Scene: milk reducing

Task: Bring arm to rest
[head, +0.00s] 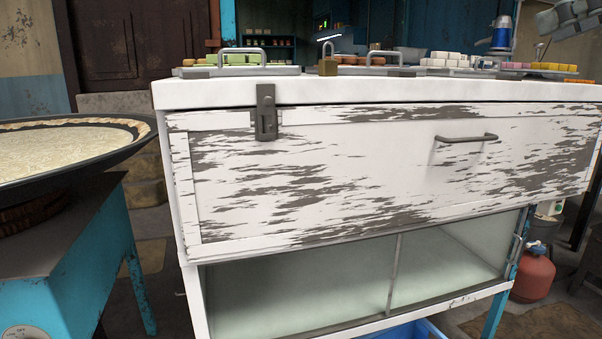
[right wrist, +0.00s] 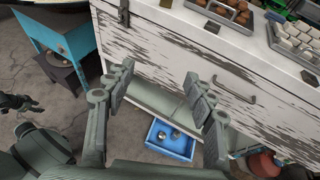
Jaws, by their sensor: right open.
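My right gripper (right wrist: 159,70) is open and empty in the right wrist view. Its two fingers stand well apart in front of the white cart (right wrist: 165,45), with nothing between them. In the head view my right gripper (head: 568,16) shows only in part, at the top right corner, above the right end of the cart's counter. A dark gripper-like part, which looks like my left gripper (right wrist: 15,103), shows small at the left edge of the right wrist view. Its jaws are too small to read. It does not show in the head view.
The worn white cart (head: 350,170) fills the middle, with trays of sweets (head: 240,60) on top. A large pan (head: 70,150) sits on a blue stand (head: 50,290) at left. A red gas cylinder (head: 533,275) stands at right. A blue crate (right wrist: 170,139) is low under the cart.

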